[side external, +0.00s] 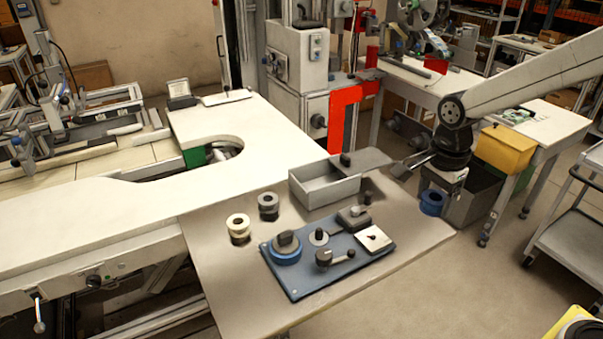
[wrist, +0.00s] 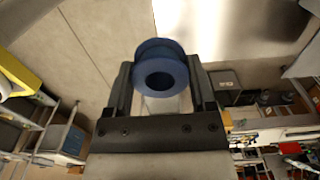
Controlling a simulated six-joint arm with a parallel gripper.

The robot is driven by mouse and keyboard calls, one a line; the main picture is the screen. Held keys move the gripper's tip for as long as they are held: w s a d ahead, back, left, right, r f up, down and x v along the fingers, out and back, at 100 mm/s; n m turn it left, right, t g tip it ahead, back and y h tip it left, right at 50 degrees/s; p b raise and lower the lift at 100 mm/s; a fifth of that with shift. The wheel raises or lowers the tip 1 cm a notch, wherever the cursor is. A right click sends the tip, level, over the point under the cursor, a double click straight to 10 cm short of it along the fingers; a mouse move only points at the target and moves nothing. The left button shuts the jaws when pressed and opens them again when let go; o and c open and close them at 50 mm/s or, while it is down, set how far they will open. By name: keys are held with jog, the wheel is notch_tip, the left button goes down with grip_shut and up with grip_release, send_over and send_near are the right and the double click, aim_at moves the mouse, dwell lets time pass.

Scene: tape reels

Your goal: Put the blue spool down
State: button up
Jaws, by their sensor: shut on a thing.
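The blue spool (side external: 432,203) hangs at my gripper (side external: 438,187) in the side external view, past the right edge of the grey tabletop (side external: 225,285). It appears to be held in the air over the floor, not touching the table. In the wrist view the blue spool (wrist: 161,63) sits between the two dark fingers of my gripper (wrist: 160,80), its round hole facing the camera. The fingers are shut on its sides. The inner contact faces are hidden.
A cream spool (side external: 238,222) and dark spool (side external: 268,201) stand to the left. Bare tabletop lies around the board. A yellow box (side external: 505,150) stands behind my gripper.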

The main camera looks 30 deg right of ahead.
jog(key=shift+s+r, duration=0.3)
jog(key=shift+s, duration=0.4)
jog(key=shift+s+r, duration=0.3)
jog(key=shift+s, duration=0.4)
send_near(314, 167)
jog(key=shift+s+a+f, duration=0.15)
jog(key=shift+s+a, duration=0.35)
jog(key=shift+s, duration=0.3)
jog(key=shift+s+a+f, duration=0.2)
jog(key=shift+s+a, duration=0.25)
jog(key=shift+s, duration=0.3)
jog(key=shift+s+a+f, duration=0.15)
jog(key=shift+s+a, duration=0.35)
jog(key=shift+s, duration=0.3)
jog(key=shift+f, duration=2.5)
jog(key=shift+f, duration=0.1)
